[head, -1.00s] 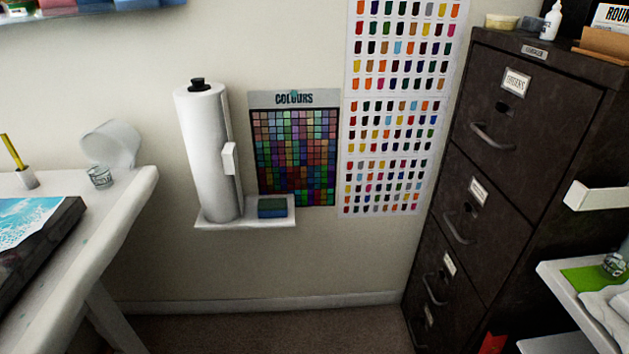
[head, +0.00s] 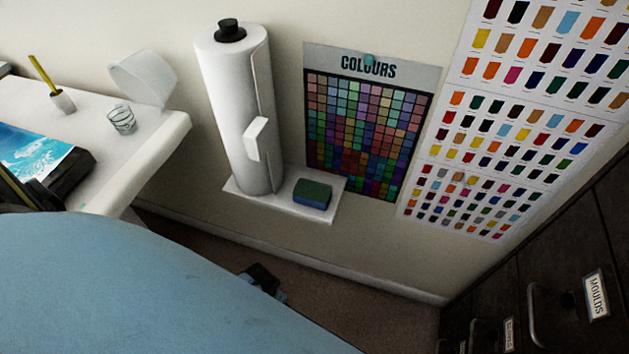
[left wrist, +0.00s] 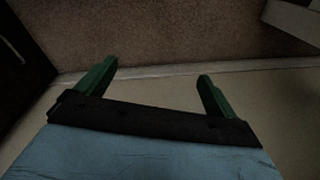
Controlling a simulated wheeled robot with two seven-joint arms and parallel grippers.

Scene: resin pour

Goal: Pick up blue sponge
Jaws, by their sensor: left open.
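The blue sponge (head: 312,197) has a dark green top and lies on the right part of a small white wall shelf (head: 325,218) in the head view. It is beside a paper towel roll. My left gripper (left wrist: 157,85) is open and empty in the left wrist view, its two green fingers apart over bare floor and wall edge. In the head view, only a dark part of what seems to be my left gripper (head: 264,280) shows past my blue arm, below and left of the shelf. The sponge is not visible in the left wrist view. My right gripper is not in view.
The paper towel roll (head: 238,120) stands upright on the shelf's left. A dark filing cabinet (head: 560,260) is at right. Open floor lies below the shelf.

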